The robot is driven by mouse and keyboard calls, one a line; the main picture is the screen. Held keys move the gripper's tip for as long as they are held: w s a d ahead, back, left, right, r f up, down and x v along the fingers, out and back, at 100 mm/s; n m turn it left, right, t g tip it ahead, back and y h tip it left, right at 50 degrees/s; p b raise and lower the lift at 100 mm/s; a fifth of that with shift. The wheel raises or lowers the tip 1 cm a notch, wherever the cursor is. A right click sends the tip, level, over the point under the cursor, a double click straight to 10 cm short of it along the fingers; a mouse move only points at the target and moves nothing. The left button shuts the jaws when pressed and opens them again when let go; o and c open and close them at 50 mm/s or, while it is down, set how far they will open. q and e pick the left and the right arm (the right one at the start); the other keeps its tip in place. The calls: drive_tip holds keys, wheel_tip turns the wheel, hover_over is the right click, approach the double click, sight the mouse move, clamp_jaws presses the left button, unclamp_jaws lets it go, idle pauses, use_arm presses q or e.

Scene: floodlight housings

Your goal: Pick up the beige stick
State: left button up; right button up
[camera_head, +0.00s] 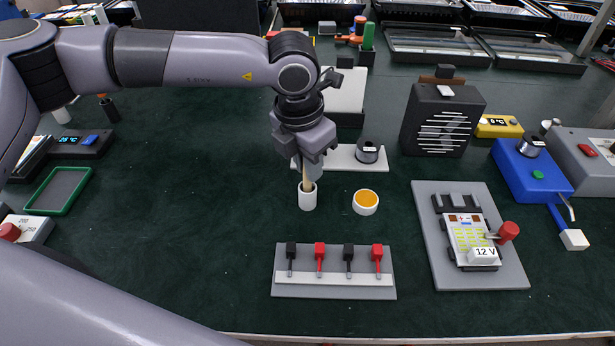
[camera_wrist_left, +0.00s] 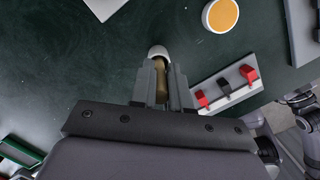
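The beige stick (camera_head: 306,184) stands upright, its lower end in a small white cup (camera_head: 307,200) on the dark green mat. My left gripper (camera_head: 307,170) points down over the cup, its fingers around the upper part of the stick. In the left wrist view, the stick (camera_wrist_left: 161,84) shows between the two grey fingers, which look closed on it, and the cup's rim (camera_wrist_left: 158,51) is just beyond the fingertips. The stick's top is hidden by the gripper. My right gripper is not seen.
A round white dish with orange content (camera_head: 366,202) stands just right of the cup. A grey board with black and red clips (camera_head: 333,290) lies in front. A solder spool (camera_head: 367,152) stands behind. A grey 12 V panel (camera_head: 510,275) lies right.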

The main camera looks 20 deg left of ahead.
use_arm(q)
drive_tip(key=shift+r, duration=0.15)
clamp_jaws()
wheel_tip(320, 180, up, 20)
drive_tip(key=shift+f, duration=0.2)
idle(2.3)
